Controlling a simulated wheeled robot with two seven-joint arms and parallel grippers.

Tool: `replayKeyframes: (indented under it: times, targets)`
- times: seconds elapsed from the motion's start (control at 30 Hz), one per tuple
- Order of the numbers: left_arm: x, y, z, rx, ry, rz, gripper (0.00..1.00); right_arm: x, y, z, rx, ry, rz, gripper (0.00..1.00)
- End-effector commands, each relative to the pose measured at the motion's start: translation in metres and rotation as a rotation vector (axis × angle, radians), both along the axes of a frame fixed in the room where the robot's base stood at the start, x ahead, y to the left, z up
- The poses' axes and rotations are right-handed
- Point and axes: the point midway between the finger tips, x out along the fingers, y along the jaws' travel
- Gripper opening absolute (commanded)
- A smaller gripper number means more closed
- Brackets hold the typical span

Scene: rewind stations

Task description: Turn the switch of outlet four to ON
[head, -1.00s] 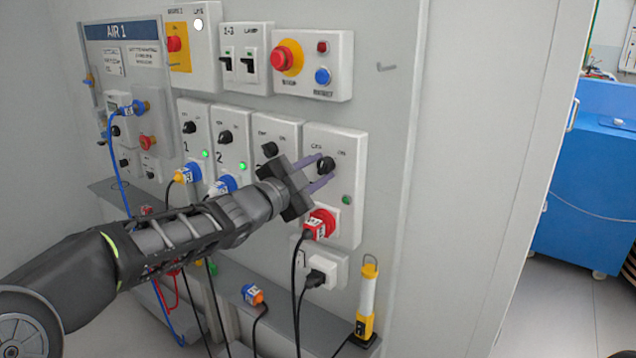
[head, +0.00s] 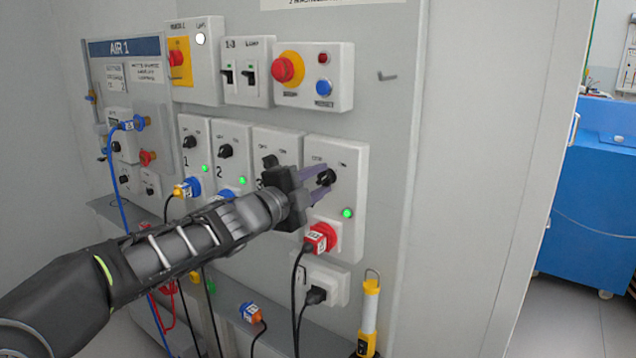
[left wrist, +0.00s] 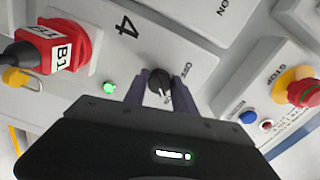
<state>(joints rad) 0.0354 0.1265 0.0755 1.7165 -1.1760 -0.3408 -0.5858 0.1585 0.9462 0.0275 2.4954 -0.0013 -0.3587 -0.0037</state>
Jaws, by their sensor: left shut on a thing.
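The outlet four box (head: 349,228) is the rightmost in the row of outlet boxes. Its number 4 shows in the left wrist view. Its black rotary switch (head: 326,177) sits between my left gripper's fingertips (head: 318,180), and the gripper is shut on it. The switch also shows in the left wrist view (left wrist: 159,84), between the purple-grey fingers, near the OFF and ON lettering. The box's green lamp (head: 347,213) is lit. A red plug (head: 321,237) marked B1 is in its socket below. My right gripper is not in view.
Outlet boxes one (head: 186,145) and two (head: 226,170) stand to the left with lit green lamps; the third is partly hidden by my gripper. A red stop button (head: 287,69) is above. Cables hang below, and a yellow lamp (head: 369,315) stands at lower right.

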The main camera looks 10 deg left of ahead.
Motion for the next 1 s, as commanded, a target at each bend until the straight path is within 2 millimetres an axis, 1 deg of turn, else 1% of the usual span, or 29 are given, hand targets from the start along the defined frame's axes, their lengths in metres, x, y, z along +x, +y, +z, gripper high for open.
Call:
replayKeyframes:
  times: [0.17,0.2,0.43,0.77,0.87,1.0]
  targets:
    - [0.0,0.0,-0.001,0.003,0.001,0.0,0.0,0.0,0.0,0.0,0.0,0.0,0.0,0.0]
    - [0.0,0.0,-0.001,0.003,0.001,0.0,0.34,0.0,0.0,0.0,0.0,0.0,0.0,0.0]
    - [0.0,0.0,-0.001,0.001,0.001,0.0,0.53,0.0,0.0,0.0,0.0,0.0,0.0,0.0]
    - [-0.003,0.001,0.0,0.001,0.0,0.0,0.54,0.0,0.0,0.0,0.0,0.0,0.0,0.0]
    - [-0.01,0.005,0.001,0.001,-0.001,0.001,0.54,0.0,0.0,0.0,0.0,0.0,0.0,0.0]
    - [-0.03,0.012,0.001,0.003,-0.002,0.001,0.54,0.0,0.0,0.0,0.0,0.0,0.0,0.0]
